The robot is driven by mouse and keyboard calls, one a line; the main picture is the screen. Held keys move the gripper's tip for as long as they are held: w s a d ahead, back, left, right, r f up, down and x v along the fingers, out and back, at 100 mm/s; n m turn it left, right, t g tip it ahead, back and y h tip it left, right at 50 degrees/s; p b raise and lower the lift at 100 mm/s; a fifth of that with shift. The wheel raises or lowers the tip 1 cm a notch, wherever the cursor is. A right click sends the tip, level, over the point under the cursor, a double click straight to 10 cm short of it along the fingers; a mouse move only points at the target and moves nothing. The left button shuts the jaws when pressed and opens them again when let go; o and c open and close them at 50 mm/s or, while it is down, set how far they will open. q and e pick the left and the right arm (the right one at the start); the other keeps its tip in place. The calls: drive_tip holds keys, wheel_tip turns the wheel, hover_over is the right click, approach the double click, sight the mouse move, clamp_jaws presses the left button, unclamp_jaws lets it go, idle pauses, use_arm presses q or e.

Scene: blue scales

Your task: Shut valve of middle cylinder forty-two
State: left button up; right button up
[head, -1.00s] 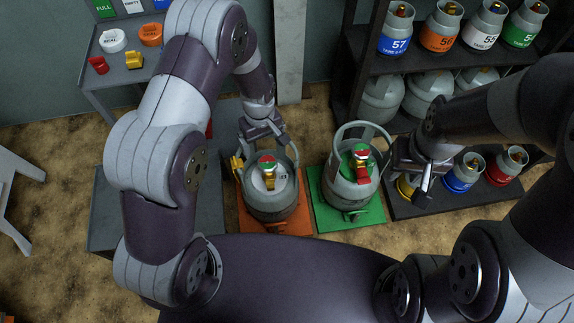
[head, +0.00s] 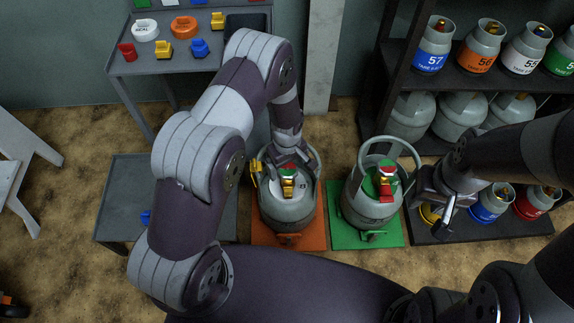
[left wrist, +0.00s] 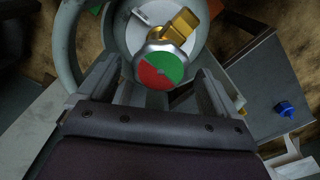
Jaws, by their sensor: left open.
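A grey gas cylinder (head: 287,211) stands on an orange platform (head: 313,243), with a red-and-green topped valve (head: 287,171) and a yellow part at its left. I cannot read a forty-two on it. My left gripper (head: 287,152) is open just above and behind this valve. In the left wrist view, the round red-and-green valve knob (left wrist: 158,66) sits between the spread fingers of the left gripper (left wrist: 157,88), with a brass outlet beyond it; contact is not clear. A second grey cylinder (head: 368,211) stands on a green platform (head: 345,237). My right gripper (head: 440,207) hangs right of it.
A shelf (head: 470,80) with numbered cylinders stands at the right. A bench (head: 150,68) with coloured caps is at the back left. A low grey platform (head: 125,190) carries a blue cap (head: 146,217). A post (head: 320,55) rises behind the cylinders.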

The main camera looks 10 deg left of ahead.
use_arm(q)
drive_tip(key=c, duration=1)
drive_tip(key=shift+c, duration=0.2)
drive_tip(key=shift+r, duration=0.1)
